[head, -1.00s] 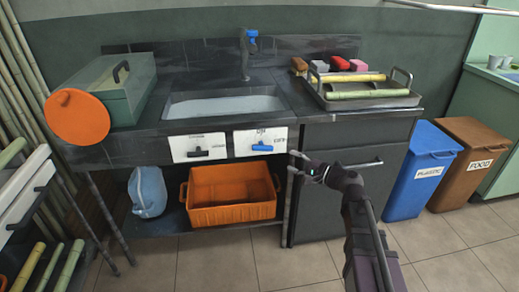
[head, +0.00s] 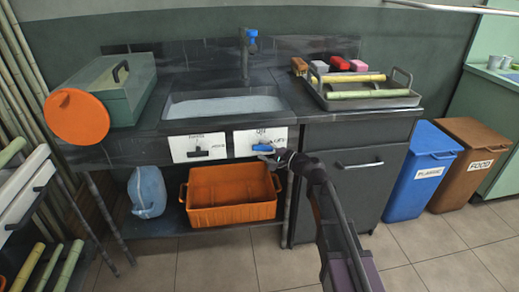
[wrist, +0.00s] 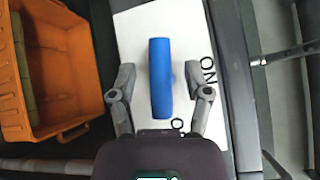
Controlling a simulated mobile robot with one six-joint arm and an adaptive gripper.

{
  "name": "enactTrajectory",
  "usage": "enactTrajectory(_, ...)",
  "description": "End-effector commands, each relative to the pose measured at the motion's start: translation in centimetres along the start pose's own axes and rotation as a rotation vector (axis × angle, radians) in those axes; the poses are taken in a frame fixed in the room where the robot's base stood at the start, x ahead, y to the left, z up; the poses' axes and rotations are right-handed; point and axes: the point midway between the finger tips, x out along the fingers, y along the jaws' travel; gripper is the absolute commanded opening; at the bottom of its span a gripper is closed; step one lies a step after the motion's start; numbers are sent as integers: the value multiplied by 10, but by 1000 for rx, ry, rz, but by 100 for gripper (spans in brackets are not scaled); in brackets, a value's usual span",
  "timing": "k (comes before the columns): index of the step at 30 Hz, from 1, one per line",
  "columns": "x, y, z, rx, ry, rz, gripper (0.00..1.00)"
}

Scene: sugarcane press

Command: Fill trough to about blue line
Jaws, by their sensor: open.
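The trough (head: 225,91) is a sink set in the dark counter, with pale liquid (head: 225,106) in it; I cannot make out a blue line. The tap (head: 245,58) with a blue top stands behind it. A blue handle (head: 265,146) sits on a white labelled panel (head: 243,145) below the counter edge. My gripper (head: 270,155) is open at this handle. In the wrist view the blue handle (wrist: 160,80) lies between the two fingers of my gripper (wrist: 160,75), with a gap on both sides. A black handle (head: 197,152) is on the left panel.
An orange crate (head: 232,195) and a blue jug (head: 147,192) stand on the shelf below. A tray (head: 370,101) with cane pieces is on the right counter. A green box (head: 112,90) is at left. Blue (head: 422,168) and brown (head: 470,165) bins stand at right.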

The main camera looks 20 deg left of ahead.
Motion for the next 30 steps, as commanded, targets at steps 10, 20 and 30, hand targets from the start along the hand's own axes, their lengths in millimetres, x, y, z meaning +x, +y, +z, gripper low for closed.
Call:
enactTrajectory(10,19,0,0,0,0,0,63)
enactTrajectory(20,19,0,0,0,0,0,39)
enactTrajectory(30,19,0,0,-2,0,1,0)
